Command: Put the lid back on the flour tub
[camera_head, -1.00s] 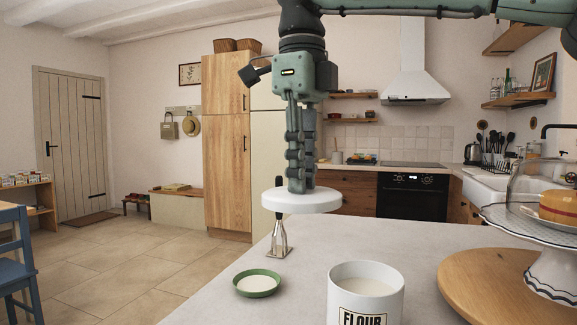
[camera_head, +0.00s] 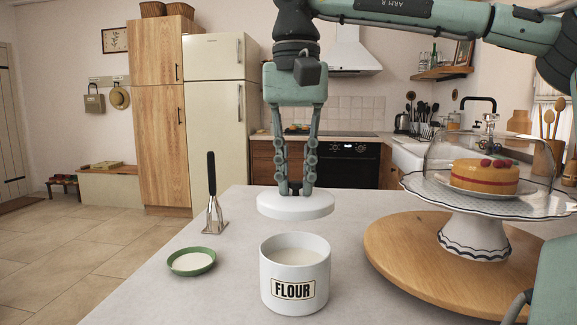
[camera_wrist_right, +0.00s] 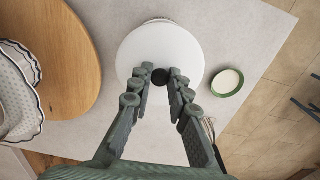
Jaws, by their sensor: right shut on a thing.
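The flour tub (camera_head: 294,285) is a white cylinder with a FLOUR label. It stands upright and open on the counter, with pale flour (camera_head: 294,257) inside. My right gripper (camera_head: 295,187) points down and is shut on the dark knob (camera_wrist_right: 160,76) of the round white lid (camera_head: 295,207). The lid is held roughly level, above the counter and apart from the tub, appearing just above its rim in the head view. In the right wrist view the lid (camera_wrist_right: 150,45) hides most of what is beneath it. My left gripper is not in view.
A small green dish (camera_head: 191,262) and an upright black-handled utensil (camera_head: 213,200) are left of the tub. On the right, a round wooden board (camera_head: 390,255) carries a cake stand (camera_head: 475,235) with a glass dome. The grey counter (camera_head: 150,290) is otherwise clear nearby.

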